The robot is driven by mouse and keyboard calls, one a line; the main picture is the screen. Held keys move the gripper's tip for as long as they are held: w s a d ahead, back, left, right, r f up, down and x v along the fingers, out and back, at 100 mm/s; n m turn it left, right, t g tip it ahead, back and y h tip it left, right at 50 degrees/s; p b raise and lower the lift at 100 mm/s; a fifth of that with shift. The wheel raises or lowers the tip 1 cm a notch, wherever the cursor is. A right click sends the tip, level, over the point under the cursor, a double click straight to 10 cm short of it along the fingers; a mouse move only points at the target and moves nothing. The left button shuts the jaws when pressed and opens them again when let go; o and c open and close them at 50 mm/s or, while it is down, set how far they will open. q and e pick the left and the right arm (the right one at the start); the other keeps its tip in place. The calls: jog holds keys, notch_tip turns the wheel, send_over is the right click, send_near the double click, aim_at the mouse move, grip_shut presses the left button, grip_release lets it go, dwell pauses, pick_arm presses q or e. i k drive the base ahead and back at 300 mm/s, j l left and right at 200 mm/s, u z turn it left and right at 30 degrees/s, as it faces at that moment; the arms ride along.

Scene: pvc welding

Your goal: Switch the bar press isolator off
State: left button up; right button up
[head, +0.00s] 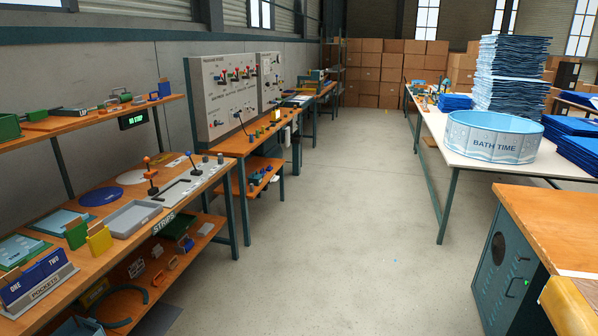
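A grey switch board (203,112) stands against the left wall at the back of a wooden bench. It carries rows of small switches with red and dark handles, such as a red-handled switch (222,75) near its upper middle. A second, similar grey board (263,97) stands just behind it. The labels are too small to read, so I cannot tell which switch is the bar press isolator or how it is set. Neither of my grippers is in view.
A long wooden bench (150,212) with trays and levers runs along the near left. A concrete aisle (320,230) lies clear in the middle. A white table (455,165) with a blue tub (490,137) and a wooden-topped cabinet (550,225) stand at right.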

aim_at(224, 83)
jog(key=i, duration=1.9)
jog(key=i+l+u, duration=0.1)
jog(key=i+u, duration=0.2)
jog(key=i, duration=0.25)
jog(key=i+l+u, duration=0.25)
jog(key=i, duration=0.3)
jog(key=i+l+u, duration=0.3)
jog(key=i, duration=0.25)
jog(key=i+l+u, duration=0.3)
jog(key=i+l, duration=0.15)
jog(key=i, duration=0.05)
